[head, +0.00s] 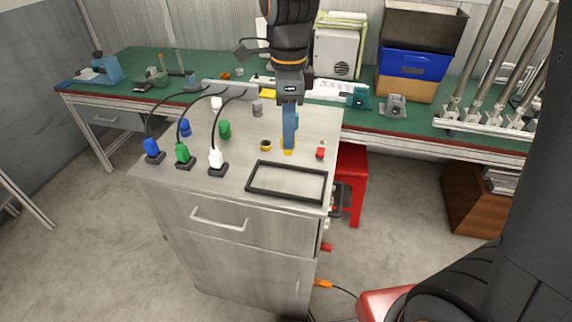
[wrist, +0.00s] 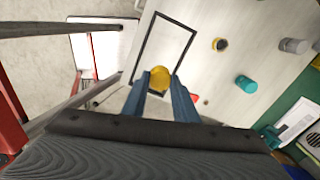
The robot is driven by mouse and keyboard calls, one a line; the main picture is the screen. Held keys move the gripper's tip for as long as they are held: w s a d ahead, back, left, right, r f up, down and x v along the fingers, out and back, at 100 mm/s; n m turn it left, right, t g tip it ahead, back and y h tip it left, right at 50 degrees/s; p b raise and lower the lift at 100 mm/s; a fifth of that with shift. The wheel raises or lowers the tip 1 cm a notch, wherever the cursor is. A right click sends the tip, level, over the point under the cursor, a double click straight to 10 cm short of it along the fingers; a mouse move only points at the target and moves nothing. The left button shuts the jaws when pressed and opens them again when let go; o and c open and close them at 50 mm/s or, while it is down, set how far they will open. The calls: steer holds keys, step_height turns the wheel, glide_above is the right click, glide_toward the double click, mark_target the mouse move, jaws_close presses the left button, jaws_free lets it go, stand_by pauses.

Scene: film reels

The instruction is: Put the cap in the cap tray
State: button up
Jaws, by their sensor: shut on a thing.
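My gripper (head: 289,143) is shut on a yellow cap (head: 288,150), over the top of the grey cabinet. In the wrist view the yellow cap (wrist: 160,77) shows between the two blue fingertips (wrist: 160,90). The cap tray, a flat black rectangular frame (head: 291,167), lies on the cabinet top near its front right. The held cap is just behind the tray in the head view. The tray's black rim (wrist: 143,48) shows beyond the cap in the wrist view, with no object seen inside it. I cannot tell the cap's height above the cabinet.
A dark-and-yellow round piece (head: 266,146) stands left of my gripper, and a small red piece (head: 321,152) to its right. Blue, green and white connectors (head: 183,153) with black cables stand at the left. A green workbench (head: 430,125) runs behind the cabinet (head: 230,182).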

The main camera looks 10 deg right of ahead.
mark_target(288, 153)
step_height(288, 153, down, 10)
steer(key=shift+r+p, duration=0.2)
steer(key=shift+p, duration=0.85)
steer(key=shift+s+f, duration=0.1)
steer(key=shift+f, duration=0.05)
steer(key=o, duration=1)
steer(key=shift+o, duration=0.2)
step_height(288, 153, up, 12)
steer(key=b, duration=0.3)
steer(key=s+d+f+n, duration=0.4)
steer(key=d+f+n, duration=0.1)
steer(key=n, duration=0.4)
steer(key=s+d+f+n+t, duration=0.1)
steer(key=s+d+f+n, duration=0.3)
steer(key=d+n, duration=0.4)
steer(key=shift+f+n+t, duration=0.3)
steer(key=shift+f+n, duration=0.05)
steer(key=shift+n, duration=0.65)
steer(key=shift+d+f, duration=0.1)
steer(key=shift+f, duration=0.05)
